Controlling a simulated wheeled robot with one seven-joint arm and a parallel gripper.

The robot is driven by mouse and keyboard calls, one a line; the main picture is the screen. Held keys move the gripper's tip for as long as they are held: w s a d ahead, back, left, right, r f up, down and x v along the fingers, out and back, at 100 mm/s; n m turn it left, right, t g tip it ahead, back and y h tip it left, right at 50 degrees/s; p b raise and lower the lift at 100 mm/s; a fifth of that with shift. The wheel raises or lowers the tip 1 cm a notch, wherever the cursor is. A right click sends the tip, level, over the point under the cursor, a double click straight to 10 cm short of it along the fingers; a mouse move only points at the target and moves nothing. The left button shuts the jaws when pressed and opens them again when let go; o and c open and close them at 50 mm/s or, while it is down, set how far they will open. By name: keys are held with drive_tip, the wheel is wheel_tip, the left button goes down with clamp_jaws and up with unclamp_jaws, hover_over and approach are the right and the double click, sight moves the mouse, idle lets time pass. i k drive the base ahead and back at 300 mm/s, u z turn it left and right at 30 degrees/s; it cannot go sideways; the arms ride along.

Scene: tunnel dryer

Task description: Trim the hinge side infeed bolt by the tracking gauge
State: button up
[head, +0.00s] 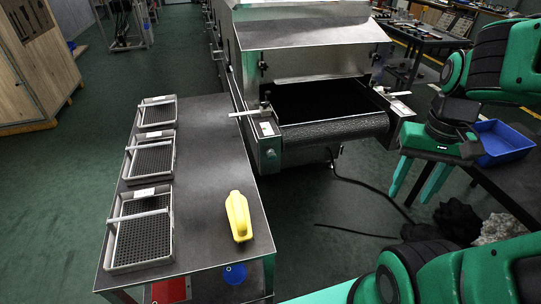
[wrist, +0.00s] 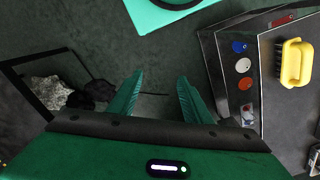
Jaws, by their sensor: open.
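The dryer's infeed end shows in the head view, with a dark belt (head: 335,131) running over its front roller. A left bolt bracket (head: 267,113) with a small plate and a thin bar stands at the left side of the belt. A right bracket (head: 394,98) with a similar plate stands at the right side. I cannot tell which is the hinge side, and the gauge markings are too small to read. My gripper (head: 411,192) is open and empty, pointing down to the right of the infeed end. Its spread fingers show in the wrist view (wrist: 159,82) over dark floor.
A grey table (head: 205,215) at left holds several mesh trays (head: 147,230) and a yellow-handled brush (head: 238,217), also in the wrist view (wrist: 296,62). A blue bin (head: 503,142) sits right, behind my arm. A black cable (head: 365,184) lies on the floor.

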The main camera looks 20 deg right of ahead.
sight(272, 157)
drive_tip(key=z, duration=1.25)
drive_tip(key=k, duration=1)
drive_tip(key=u, duration=1.25)
drive_tip(key=i, duration=1)
drive_tip(key=z, duration=0.05)
